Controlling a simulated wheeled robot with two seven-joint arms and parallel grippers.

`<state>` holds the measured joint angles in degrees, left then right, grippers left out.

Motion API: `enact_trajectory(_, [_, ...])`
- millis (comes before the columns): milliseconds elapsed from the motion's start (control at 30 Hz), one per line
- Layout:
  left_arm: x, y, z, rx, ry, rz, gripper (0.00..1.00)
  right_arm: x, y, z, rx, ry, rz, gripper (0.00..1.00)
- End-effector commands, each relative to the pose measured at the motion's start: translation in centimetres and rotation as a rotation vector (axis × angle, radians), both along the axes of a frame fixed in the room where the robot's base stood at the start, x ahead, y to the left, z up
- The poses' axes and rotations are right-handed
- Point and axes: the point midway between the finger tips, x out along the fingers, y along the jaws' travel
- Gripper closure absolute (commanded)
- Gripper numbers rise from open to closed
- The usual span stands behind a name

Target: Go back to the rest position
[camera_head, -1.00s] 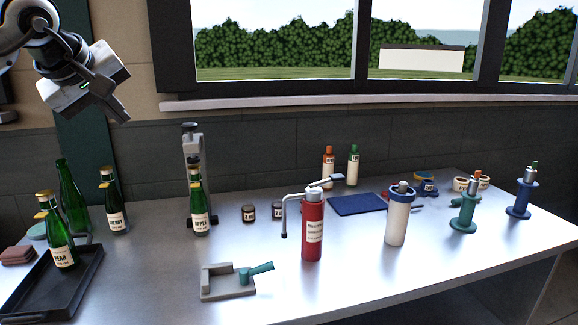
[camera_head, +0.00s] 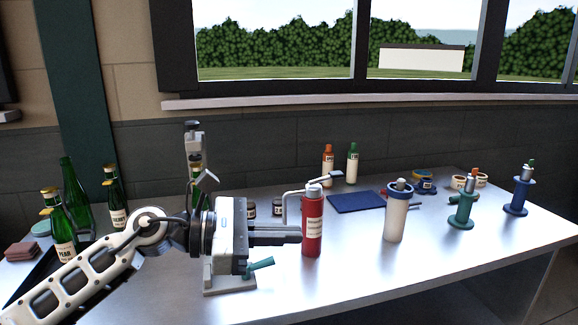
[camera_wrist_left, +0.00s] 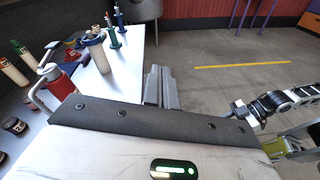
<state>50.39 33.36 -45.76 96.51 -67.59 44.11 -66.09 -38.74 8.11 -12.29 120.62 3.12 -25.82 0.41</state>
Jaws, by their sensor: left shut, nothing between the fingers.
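My left gripper (camera_head: 298,234) reaches in from the left above the front of the steel table. It is shut with nothing between its fingers, which point right. In the head view its fingertips overlap the red cylinder (camera_head: 313,230); I cannot tell from that view how close they are. In the left wrist view the closed fingers (camera_wrist_left: 161,86) stand in front of the floor past the table edge, apart from the red cylinder (camera_wrist_left: 62,84). A white and black arm, seemingly my right one, shows at the right of the wrist view; its jaws are not clear.
A grey fixture with a teal handle (camera_head: 261,263) sits under the gripper. Green bottles (camera_head: 64,232) and a dark tray (camera_head: 28,284) stand left. A white cylinder with a blue collar (camera_head: 397,218), teal (camera_head: 464,207) and blue (camera_head: 518,193) stands are right. The front right tabletop is clear.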

Motion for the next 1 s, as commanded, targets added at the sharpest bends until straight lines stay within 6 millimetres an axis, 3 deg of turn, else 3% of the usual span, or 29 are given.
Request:
enact_trajectory(100, [-1.8,-1.2,-1.7,-0.375,0.444,0.066,1.00,0.0,-0.1,-0.4,-0.009,0.003,0.001,0.64])
enact_trajectory(267, [-2.0,1.0,-5.4,-0.855,1.062,0.200,1.00,-0.1,-0.2,-0.9,-0.020,0.008,0.004,0.64])
enact_trajectory(367, [-2.4,3.7,-9.8,-1.158,1.448,0.307,1.00,-0.1,-0.3,-1.2,-0.028,0.010,0.005,0.64])
enact_trajectory(467, [-3.9,6.7,-15.8,-1.474,1.819,0.436,1.00,-0.2,-0.4,-1.5,-0.034,0.013,0.006,0.64])
enact_trajectory(633, [-9.8,11.0,-26.1,-1.998,2.303,0.666,1.00,-0.2,-0.5,-2.0,-0.045,0.018,0.008,0.64])
enact_trajectory(667, [-11.1,11.5,-27.5,1.973,-2.240,-0.669,1.00,-0.2,-0.6,-2.0,-0.046,0.019,0.007,0.64])
enact_trajectory(800, [-16.3,13.1,-32.4,1.797,-1.901,-0.638,1.00,-0.3,-0.6,-2.2,-0.052,0.020,0.009,0.64])
enact_trajectory(900, [-18.8,13.6,-34.1,1.727,-1.763,-0.623,1.00,-0.3,-0.6,-2.3,-0.054,0.021,0.009,0.64])
enact_trajectory(1000, [-19.9,13.8,-34.8,1.698,-1.700,-0.615,1.00,-0.3,-0.7,-2.4,-0.055,0.022,0.009,0.64])
